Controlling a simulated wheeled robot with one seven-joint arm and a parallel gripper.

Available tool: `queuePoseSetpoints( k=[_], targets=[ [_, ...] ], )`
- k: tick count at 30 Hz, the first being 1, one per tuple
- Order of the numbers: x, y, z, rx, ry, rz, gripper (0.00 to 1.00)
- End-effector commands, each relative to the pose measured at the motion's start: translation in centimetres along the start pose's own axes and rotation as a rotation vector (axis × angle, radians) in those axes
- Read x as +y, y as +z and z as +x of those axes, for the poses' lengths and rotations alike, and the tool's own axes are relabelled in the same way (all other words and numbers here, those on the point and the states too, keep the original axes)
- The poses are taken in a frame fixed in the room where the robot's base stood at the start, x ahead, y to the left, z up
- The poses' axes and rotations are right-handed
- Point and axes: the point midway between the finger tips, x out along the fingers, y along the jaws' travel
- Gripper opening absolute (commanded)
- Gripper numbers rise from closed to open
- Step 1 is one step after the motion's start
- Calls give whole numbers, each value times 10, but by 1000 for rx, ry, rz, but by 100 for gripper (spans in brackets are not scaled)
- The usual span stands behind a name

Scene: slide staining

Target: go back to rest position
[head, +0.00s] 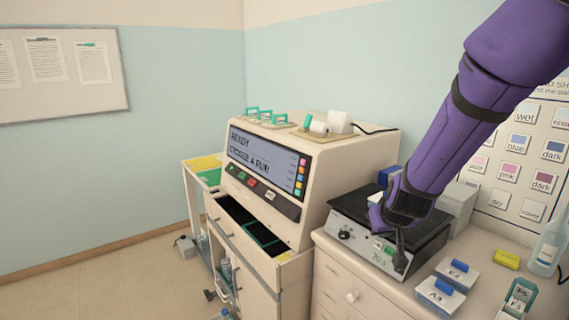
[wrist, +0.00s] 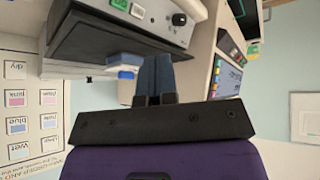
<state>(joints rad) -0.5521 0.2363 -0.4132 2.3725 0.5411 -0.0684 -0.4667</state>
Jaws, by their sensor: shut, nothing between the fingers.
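My gripper (head: 401,262) is shut and empty at the end of my purple arm. In the head view it points down in front of the hot plate (head: 349,213), near its green display; I cannot tell whether it touches it. In the wrist view the closed fingers of my gripper (wrist: 154,76) show in the middle, with the hot plate (wrist: 110,32) behind them to the upper left. The arm hides part of the plate's top in the head view.
A staining machine (head: 312,210) with a lit screen and an open drawer stands left of the hot plate. White boxes with blue tops (head: 440,296), a yellow item (head: 506,259) and a bottle (head: 546,248) stand on the right counter. The floor at left is mostly free.

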Motion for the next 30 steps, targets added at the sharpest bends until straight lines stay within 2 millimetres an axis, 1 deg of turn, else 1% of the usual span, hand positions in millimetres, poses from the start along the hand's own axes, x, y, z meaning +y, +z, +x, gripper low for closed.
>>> queuePoseSetpoints(
  k=[1, 7, 12, 14, 18, 23, 27, 30],
  targets=[
    [3, -2, -17, -1, -33, 21, 0],
    [8, -1, -77, -28, -141, 68, 0],
    [16, 8, -130, -48, -201, 86, 0],
    [19, 13, -149, -57, -214, 89, 0],
    [28, 28, -191, -72, -227, 89, 0],
    [38, 52, -236, -94, -210, 86, 0],
    [46, 77, -272, -114, -168, 85, 0],
    [51, 95, -294, -129, -128, 89, 0]
  ],
)
